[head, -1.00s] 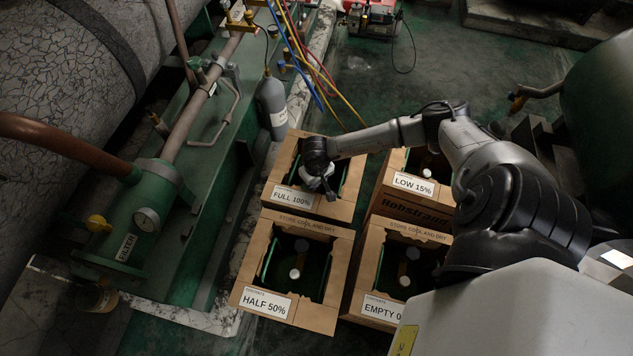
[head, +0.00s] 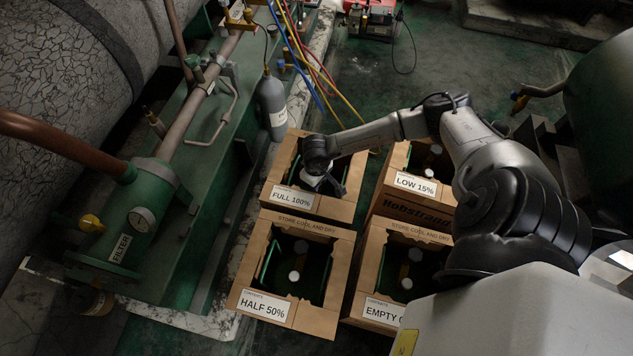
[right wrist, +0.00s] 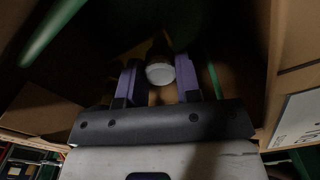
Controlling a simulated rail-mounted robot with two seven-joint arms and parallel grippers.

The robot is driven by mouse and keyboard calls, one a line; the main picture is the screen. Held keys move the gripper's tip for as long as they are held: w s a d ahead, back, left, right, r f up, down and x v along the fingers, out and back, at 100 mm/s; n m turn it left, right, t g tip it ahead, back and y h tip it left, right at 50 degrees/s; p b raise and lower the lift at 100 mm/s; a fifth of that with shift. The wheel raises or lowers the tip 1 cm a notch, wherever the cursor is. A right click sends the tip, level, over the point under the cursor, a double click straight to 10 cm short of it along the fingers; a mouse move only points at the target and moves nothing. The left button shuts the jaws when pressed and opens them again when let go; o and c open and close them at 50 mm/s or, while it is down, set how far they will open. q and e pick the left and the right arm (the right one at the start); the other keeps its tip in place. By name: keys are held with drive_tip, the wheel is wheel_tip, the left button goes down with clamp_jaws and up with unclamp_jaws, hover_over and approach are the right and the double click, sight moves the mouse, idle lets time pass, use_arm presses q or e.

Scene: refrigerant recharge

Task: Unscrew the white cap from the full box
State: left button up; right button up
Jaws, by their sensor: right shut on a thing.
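The full box (head: 335,208) is a brown carton labelled "FULL 100%", in the back left of a group of cartons in the head view. My right arm reaches over it from the right, and my right gripper (head: 325,183) is down in its opening. In the right wrist view the white cap (right wrist: 160,73) sits between the two purple-lined fingers of my right gripper (right wrist: 160,80), which are shut on it. The cap appears to be on a dark neck. In the head view the gripper hides most of the box's inside. My left gripper is not in view.
The half box (head: 262,306) stands in front of the full box, the low box (head: 415,183) to its right and the empty box (head: 383,312) diagonally front right. A grey cylinder (head: 271,105) stands behind left, beside green pipework with a filter (head: 137,222).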

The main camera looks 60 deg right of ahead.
idle(0.4)
drive_tip(key=shift+n+b, duration=0.6)
drive_tip(key=shift+n, duration=1.3)
drive_tip(key=shift+n, duration=1)
drive_tip(key=shift+r, duration=0.2)
drive_tip(key=shift+r+p, duration=1.95)
drive_tip(key=shift+r, duration=0.4)
